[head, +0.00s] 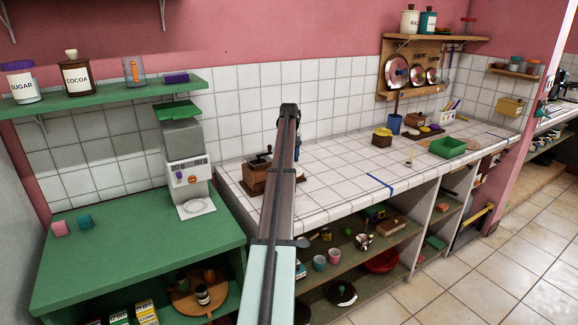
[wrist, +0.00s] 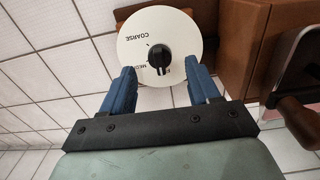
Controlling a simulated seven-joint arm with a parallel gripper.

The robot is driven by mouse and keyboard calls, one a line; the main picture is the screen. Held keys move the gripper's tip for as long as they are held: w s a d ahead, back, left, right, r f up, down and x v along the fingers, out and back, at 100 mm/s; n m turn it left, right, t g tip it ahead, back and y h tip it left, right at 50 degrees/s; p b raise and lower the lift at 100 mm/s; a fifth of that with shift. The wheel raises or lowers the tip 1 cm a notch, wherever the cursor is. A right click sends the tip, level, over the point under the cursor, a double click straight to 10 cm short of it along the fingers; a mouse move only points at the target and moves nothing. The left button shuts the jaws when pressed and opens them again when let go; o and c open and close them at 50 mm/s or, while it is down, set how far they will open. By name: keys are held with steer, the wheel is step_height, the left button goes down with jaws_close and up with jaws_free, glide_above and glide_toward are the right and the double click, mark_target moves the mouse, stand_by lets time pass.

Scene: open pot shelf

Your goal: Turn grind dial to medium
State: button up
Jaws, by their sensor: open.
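In the wrist view the grind dial is a round white disc (wrist: 137,50) with a black knob (wrist: 160,57) at its centre. I cannot tell for sure which label the knob points to. My gripper (wrist: 160,72) is open, its blue fingers at the left and right of the lower dial, with the knob in line with the gap between them. I cannot tell whether they touch it.
A brown wooden body with a metal-edged part (wrist: 293,65) stands close right of my fingers in the wrist view. In the head view a wooden grinder (head: 255,180) sits on the white tiled counter (head: 335,165). A grey machine (head: 184,150) stands left on the green counter (head: 130,250).

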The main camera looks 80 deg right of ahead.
steer(key=shift+f, duration=1.65)
steer(key=c, duration=1)
